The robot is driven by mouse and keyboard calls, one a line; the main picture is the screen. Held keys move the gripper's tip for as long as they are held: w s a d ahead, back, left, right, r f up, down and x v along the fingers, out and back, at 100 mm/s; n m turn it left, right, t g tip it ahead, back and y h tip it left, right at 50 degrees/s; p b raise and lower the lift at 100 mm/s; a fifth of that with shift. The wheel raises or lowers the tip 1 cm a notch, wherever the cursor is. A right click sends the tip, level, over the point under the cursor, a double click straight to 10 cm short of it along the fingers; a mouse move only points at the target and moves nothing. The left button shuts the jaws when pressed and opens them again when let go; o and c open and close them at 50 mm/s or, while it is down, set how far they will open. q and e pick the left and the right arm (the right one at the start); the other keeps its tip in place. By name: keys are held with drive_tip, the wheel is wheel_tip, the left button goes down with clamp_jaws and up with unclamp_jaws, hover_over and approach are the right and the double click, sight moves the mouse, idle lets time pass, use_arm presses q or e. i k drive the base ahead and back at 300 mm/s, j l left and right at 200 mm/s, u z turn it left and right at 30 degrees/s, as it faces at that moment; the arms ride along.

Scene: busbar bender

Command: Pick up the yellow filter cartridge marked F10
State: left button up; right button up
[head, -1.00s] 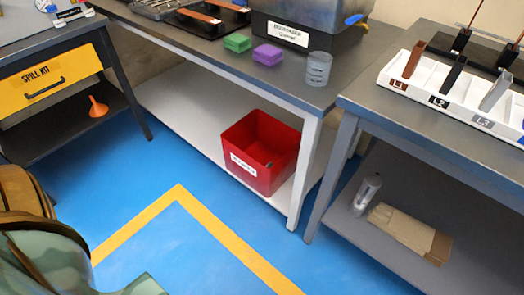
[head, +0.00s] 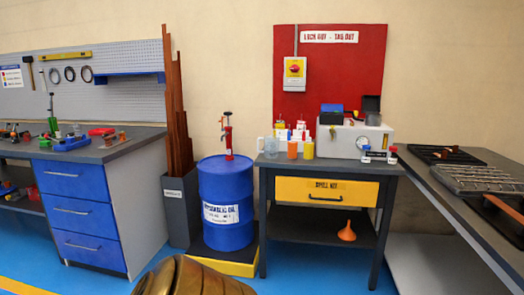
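A small yellow cylinder (head: 308,151) stands upright on the dark top of the spill-kit table (head: 268,162) in the head view. It could be the filter cartridge, but no F10 marking can be read at this size. An orange cylinder (head: 292,150) stands close to its left. Small red-and-white items (head: 298,133) stand behind them. Neither of my grippers is in view.
A clear jug (head: 270,147) and a pale box with a dial (head: 355,139) share the tabletop. A blue oil drum (head: 226,205) stands left of the table. A grey bench (head: 455,205) is at right. Blue floor shows in front.

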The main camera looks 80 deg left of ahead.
sight(309, 145)
drive_tip(key=u, duration=2.1)
